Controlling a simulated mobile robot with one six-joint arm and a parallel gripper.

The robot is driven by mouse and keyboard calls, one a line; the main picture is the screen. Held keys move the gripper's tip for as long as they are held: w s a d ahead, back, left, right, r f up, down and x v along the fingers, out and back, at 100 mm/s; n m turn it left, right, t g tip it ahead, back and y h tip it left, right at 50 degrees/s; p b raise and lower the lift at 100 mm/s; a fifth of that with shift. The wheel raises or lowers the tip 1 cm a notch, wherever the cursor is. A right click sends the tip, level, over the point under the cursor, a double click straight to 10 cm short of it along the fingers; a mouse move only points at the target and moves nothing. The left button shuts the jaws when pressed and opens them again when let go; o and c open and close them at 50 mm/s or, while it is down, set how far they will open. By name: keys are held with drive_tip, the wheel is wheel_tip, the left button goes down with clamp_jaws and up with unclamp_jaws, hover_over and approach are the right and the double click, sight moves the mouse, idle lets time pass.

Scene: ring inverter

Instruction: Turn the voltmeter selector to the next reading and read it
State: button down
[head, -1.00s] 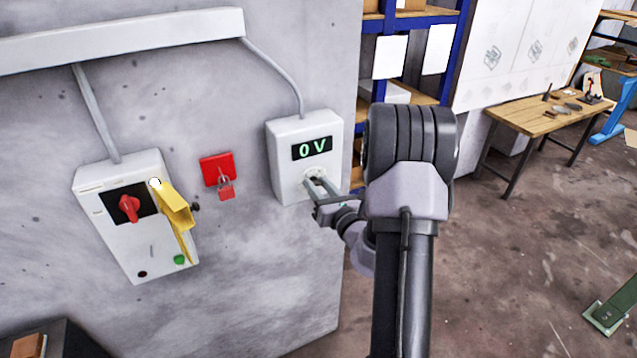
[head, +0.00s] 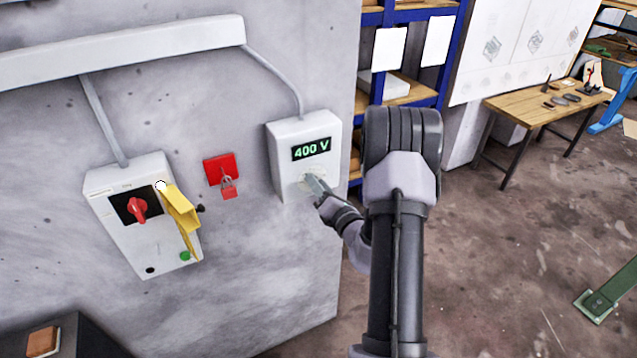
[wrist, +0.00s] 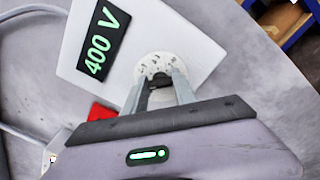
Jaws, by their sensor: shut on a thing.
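The voltmeter (head: 283,154) is a white box on the grey wall, right of centre in the head view. Its dark display (head: 311,149) reads 400 V in green, and the same reading shows on the display (wrist: 99,43) in the wrist view. The round, pale selector dial (wrist: 155,64) with small marks sits below the display. My gripper (head: 315,184) is at the dial, and in the wrist view its two fingers (wrist: 160,88) are shut on the selector knob (wrist: 158,84). The fingers hide most of the knob, so its pointing direction cannot be told.
Left on the wall is a white switch box (head: 140,228) with a red rotary switch (head: 137,208) and a yellow flap (head: 180,208). A red plate with a padlock (head: 222,172) hangs between the boxes. Shelves (head: 412,95) and a wooden table (head: 540,108) stand at right.

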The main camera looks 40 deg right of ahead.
idle(0.4)
drive_tip(key=c, duration=1)
unclamp_jaws()
drive_tip(key=p+v, duration=0.2)
drive_tip(key=v, duration=1.5)
drive_tip(key=shift+s, duration=0.25)
drive_tip(key=shift+d+f, duration=0.1)
